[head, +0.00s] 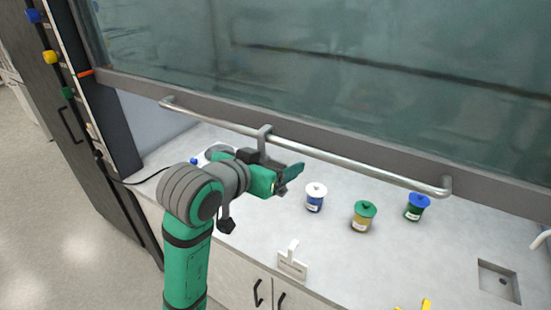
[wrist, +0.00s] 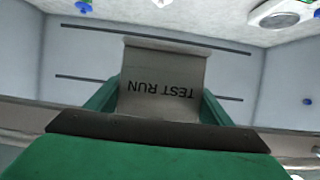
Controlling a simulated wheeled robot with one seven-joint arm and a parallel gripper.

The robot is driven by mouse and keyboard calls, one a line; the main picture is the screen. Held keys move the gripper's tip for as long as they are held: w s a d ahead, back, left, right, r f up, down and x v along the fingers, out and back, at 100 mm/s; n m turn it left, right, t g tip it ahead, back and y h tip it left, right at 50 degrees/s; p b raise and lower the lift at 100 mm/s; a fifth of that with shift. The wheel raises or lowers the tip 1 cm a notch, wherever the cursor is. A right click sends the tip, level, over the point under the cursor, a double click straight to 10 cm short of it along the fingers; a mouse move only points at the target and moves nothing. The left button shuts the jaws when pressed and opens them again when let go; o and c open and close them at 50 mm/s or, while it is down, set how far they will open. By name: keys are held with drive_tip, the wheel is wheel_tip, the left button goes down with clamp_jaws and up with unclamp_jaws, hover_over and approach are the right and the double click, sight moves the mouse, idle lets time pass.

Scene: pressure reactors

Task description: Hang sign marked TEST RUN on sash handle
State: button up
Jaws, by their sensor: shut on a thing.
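The sash handle (head: 340,160) is a long metal bar along the lower edge of the glass sash. The TEST RUN sign (wrist: 160,85) is a grey plate between my green fingers in the wrist view, its lettering upside down. In the head view my gripper (head: 288,180) is shut on the sign, just below and in front of the bar. A grey hook (head: 264,133) rises above my gripper and overlaps the bar. I cannot tell whether it rests on the bar. The sign's plate is mostly hidden by my gripper in the head view.
Another light sign (head: 292,262) stands near the counter's front edge. Three lidded jars, white (head: 315,197), green (head: 363,216) and blue (head: 417,206), stand right of my gripper. A small sink (head: 498,282) is at the right. Valve knobs (head: 50,57) line the left post.

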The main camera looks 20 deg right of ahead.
drive_tip(key=o, duration=1.2)
drive_tip(key=shift+o, duration=0.2)
drive_tip(key=shift+w, duration=0.15)
drive_tip(key=shift+d, duration=0.1)
drive_tip(key=v, duration=1.1)
